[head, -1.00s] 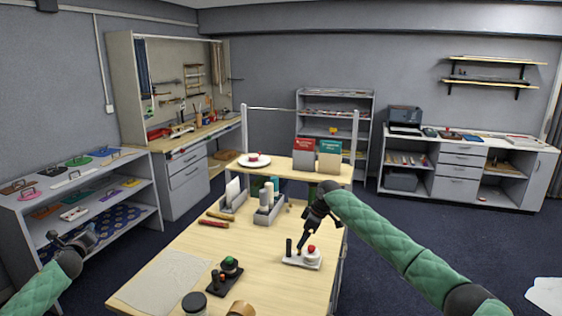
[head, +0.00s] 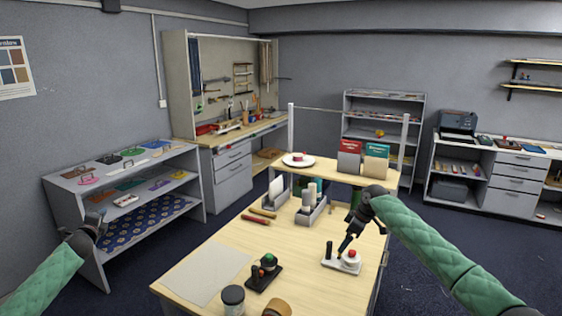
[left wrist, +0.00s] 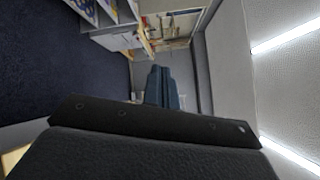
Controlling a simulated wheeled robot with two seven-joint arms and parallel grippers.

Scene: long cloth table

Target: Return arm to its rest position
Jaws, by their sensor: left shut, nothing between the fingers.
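My left arm comes in from the lower left in the head view, in a green quilted sleeve. My left gripper (head: 93,224) is shut and empty, in front of the low shelf unit and clear of the table. Its closed blue-grey fingers (left wrist: 165,88) show in the left wrist view with nothing between them. My right gripper (head: 346,242) points down over the table's right side, just above or at a white-based stand (head: 338,264) with a red knob. I cannot tell whether it touches the stand, and its jaws are too small to judge.
The wooden table (head: 215,244) holds a pale sheet, a dark jar (head: 232,300), a black stand with a green knob (head: 264,270) and grey holders. The low shelf unit (head: 75,218) stands at the left. Dark floor lies between it and the table.

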